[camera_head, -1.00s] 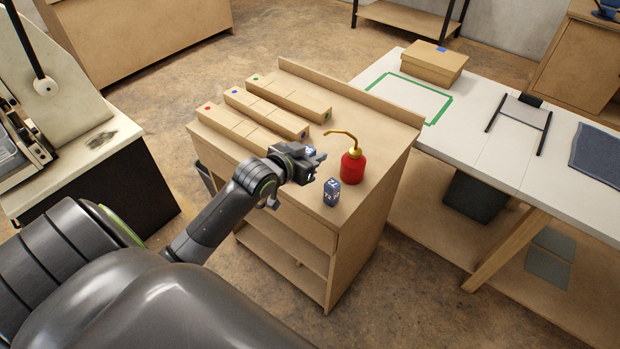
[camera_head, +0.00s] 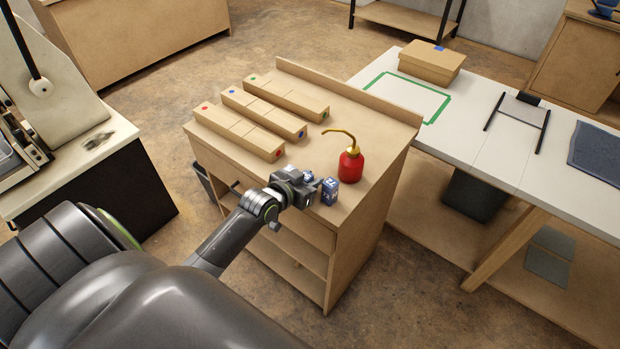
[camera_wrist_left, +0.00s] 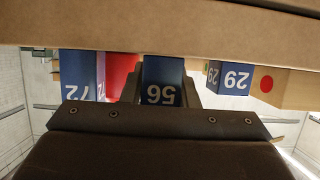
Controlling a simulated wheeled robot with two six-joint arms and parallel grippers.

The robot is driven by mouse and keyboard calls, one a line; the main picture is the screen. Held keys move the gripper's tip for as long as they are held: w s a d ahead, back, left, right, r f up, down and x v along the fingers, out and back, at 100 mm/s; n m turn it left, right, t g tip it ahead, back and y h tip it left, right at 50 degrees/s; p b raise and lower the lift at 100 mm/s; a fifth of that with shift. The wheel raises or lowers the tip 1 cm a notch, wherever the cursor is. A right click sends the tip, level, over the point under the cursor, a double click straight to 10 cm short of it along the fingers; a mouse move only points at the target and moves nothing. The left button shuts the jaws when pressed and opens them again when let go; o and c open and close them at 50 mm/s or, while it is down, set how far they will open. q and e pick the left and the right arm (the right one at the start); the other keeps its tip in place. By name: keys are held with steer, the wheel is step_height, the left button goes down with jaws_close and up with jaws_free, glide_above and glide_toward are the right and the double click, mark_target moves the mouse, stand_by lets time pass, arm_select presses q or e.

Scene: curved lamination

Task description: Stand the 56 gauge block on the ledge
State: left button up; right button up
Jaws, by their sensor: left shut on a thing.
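The 56 gauge block (camera_wrist_left: 162,84) is blue with white digits and sits between my left gripper's fingers in the left wrist view, its digits upside down there. My left gripper (camera_head: 309,184) is shut on it, low over the front of the wooden cabinet top (camera_head: 345,215). The blue 72 block (camera_head: 330,191) stands just right of the gripper; it also shows in the left wrist view (camera_wrist_left: 78,75). A blue 29 block (camera_wrist_left: 235,78) is on the other side. Whether the 56 block touches the top is unclear. My right gripper is out of view.
A red oil can (camera_head: 350,166) with a brass spout stands behind the 72 block. Several long wooden blocks with coloured dots (camera_head: 238,132) lie at the left of the top. A raised strip (camera_head: 340,88) runs along its back edge.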

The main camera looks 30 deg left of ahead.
arm_select(q)
steer(key=o, duration=1.1)
steer(key=shift+c, duration=0.2)
steer(key=shift+s+r, duration=0.1)
steer(key=shift+r, duration=0.1)
steer(key=v, duration=1.1)
steer(key=shift+s+r+p, duration=0.15)
steer(key=shift+s+p, duration=0.15)
steer(key=shift+s, duration=0.05)
steer(key=shift+a, duration=0.1)
